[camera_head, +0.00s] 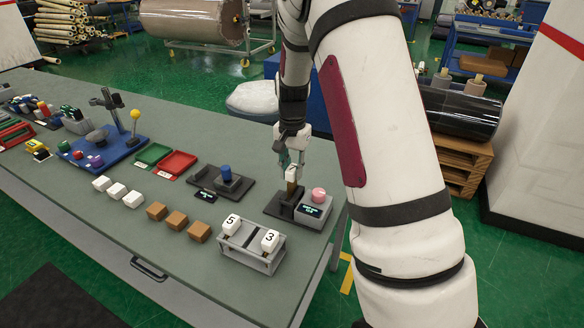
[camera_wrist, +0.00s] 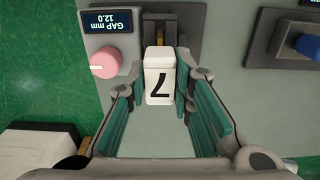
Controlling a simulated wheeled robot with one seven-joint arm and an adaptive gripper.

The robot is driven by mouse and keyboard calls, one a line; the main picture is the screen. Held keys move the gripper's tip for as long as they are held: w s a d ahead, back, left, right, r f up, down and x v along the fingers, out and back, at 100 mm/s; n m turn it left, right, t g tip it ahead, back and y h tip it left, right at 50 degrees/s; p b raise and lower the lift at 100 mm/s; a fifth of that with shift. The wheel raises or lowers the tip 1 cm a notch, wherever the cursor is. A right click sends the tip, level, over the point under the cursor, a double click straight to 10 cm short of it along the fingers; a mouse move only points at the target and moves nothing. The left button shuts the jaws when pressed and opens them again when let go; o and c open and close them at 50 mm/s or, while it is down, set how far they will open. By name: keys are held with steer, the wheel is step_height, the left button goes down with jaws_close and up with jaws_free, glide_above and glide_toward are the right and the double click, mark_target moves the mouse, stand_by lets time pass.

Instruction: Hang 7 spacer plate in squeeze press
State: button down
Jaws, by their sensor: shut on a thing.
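The 7 spacer plate (camera_wrist: 160,84) is a white block with a black 7, held between the teal fingertips of my gripper (camera_wrist: 162,78). In the head view the plate (camera_head: 291,173) is under my gripper (camera_head: 291,155), over the squeeze press (camera_head: 284,208). A brown part shows just below the plate; I cannot tell whether the plate touches the press. The press is dark, with a slot also seen in the wrist view (camera_wrist: 190,20). Beside it is a grey box with a pink knob (camera_head: 319,195) and a display (camera_wrist: 109,21) reading GAP mm 12.0.
A grey rack (camera_head: 252,258) holds white plates marked 5 (camera_head: 231,222) and 3 (camera_head: 270,240), with an empty middle. Brown blocks (camera_head: 176,220) and white blocks (camera_head: 117,191) lie to the left. A blue-knobbed device (camera_head: 225,180) stands left of the press. The table edge is close on the right.

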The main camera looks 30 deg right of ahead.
mark_target(292, 185)
steer(key=shift+f+b, duration=0.95)
steer(key=shift+f, duration=2.1)
steer(key=c, duration=1.3)
jaws_free()
steer(key=shift+r, duration=0.1)
step_height(292, 185, up, 12)
steer(key=shift+f, duration=0.1)
